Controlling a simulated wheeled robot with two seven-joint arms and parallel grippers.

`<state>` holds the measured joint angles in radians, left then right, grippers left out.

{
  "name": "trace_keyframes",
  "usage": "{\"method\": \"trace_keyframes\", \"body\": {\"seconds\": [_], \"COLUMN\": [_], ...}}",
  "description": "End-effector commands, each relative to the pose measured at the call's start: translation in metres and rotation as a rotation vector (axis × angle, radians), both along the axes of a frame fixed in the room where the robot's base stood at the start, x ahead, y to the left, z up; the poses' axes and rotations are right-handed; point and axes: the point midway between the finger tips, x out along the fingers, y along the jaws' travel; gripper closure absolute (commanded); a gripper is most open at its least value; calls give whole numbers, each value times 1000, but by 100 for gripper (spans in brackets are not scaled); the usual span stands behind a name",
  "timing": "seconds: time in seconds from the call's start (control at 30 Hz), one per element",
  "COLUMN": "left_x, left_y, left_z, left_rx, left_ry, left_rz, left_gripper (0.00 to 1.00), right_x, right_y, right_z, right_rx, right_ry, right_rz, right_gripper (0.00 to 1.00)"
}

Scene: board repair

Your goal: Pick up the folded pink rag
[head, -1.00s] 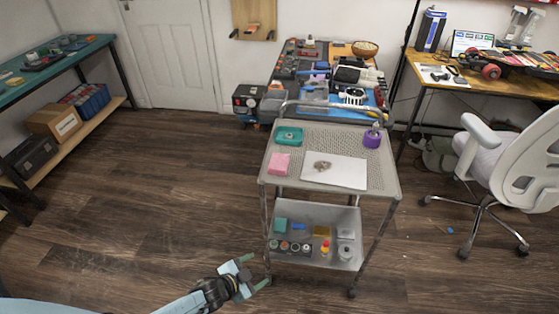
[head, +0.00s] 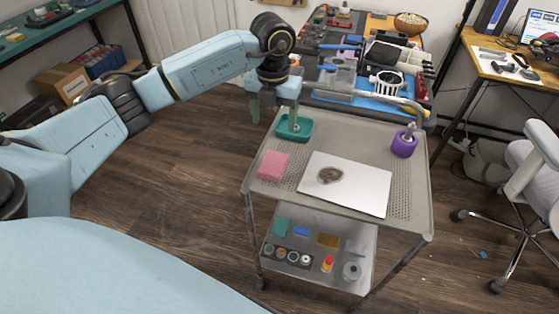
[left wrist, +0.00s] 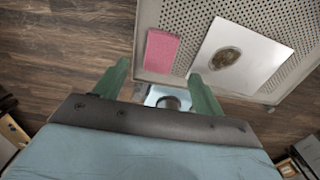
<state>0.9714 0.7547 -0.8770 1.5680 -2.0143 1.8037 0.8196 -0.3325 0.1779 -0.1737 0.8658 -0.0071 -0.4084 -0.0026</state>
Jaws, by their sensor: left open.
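The folded pink rag (head: 273,165) lies flat at the left side of the cart's top shelf (head: 228,187), left of a white sheet (head: 372,190). In the left wrist view the rag (left wrist: 160,50) shows beyond the fingertips, roughly in line with the gap between them. My left gripper (head: 275,110) points down, with its green fingers spread and nothing between them. In the head view it appears over the shelf's far left corner, by the teal tray (head: 305,130), apart from the rag. My right gripper is out of view.
A brown patch (head: 329,175) is on the white sheet. A purple holder (head: 403,146) stands at the shelf's right, and a raised handle rail (head: 370,99) runs along the far edge. The lower shelf (head: 350,240) holds several small items. A cluttered bench stands behind.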

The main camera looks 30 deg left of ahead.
Motion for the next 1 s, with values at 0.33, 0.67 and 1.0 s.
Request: {"method": "trace_keyframes", "body": {"seconds": [0.33, 0.67, 1.0], "left_x": [-1, -6, -7], "left_y": [-1, -5, -6], "left_z": [-65, -96, -125], "left_rx": [-4, -5, -7], "left_ry": [5, 6, 3], "left_rz": [-1, -3, -2], "left_gripper": [30, 30, 30], "right_x": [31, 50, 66], "right_y": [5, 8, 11], "right_z": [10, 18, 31], "right_rx": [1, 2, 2], "right_ry": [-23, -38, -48], "right_rz": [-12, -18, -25], "right_gripper": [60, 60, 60]}}
